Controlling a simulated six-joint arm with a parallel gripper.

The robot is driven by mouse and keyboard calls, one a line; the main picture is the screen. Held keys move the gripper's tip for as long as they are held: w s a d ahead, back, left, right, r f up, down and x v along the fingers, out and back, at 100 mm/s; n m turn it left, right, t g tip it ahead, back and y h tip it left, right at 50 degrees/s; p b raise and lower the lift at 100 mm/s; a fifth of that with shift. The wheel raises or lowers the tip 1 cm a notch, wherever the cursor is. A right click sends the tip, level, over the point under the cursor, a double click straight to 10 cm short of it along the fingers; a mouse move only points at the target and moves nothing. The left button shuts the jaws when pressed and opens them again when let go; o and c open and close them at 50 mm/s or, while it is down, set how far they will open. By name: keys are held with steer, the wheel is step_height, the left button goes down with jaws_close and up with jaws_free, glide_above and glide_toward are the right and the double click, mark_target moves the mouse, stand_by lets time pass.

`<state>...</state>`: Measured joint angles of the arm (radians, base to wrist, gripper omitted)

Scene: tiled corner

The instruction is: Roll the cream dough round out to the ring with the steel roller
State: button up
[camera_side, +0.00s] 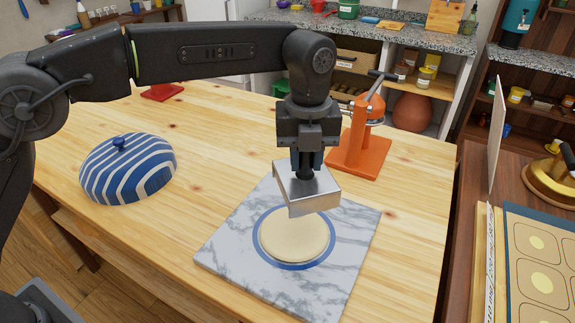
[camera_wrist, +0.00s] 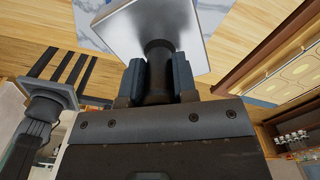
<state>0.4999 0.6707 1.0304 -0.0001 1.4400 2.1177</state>
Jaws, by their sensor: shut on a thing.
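The cream dough round (camera_side: 297,238) lies flat on a grey-veined marble board (camera_side: 225,248), inside a printed blue ring (camera_side: 262,254). A narrow gap shows between the dough's near edge and the ring. My gripper (camera_side: 304,165) is shut on the dark handle of the steel roller (camera_side: 316,203), whose visible head looks like a square, box-like metal block. The head is over the back of the dough and hides that edge; I cannot tell whether it touches. In the wrist view my fingers (camera_wrist: 159,85) clasp the handle below the steel head (camera_wrist: 150,28), and the dough is hidden.
A blue-and-white striped dome (camera_side: 128,168) stands left on the wooden table (camera_side: 215,135). An orange press (camera_side: 359,140) with a lever stands close behind the board, right of my gripper. A side counter at right holds a tray of dough rounds (camera_side: 540,262).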

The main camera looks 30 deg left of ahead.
steer(key=shift+w+d+f, duration=0.1)
steer(key=shift+w+d, duration=0.35)
steer(key=shift+d, duration=0.05)
steer(key=shift+f, duration=3.3)
steer(key=f, duration=0.2)
steer(key=shift+s+a+f, duration=0.3)
steer(key=shift+f, duration=0.05)
steer(key=shift+s+a, duration=1.85)
steer(key=shift+a, duration=0.05)
step_height(320, 180, up, 10)
steer(key=shift+f, duration=0.25)
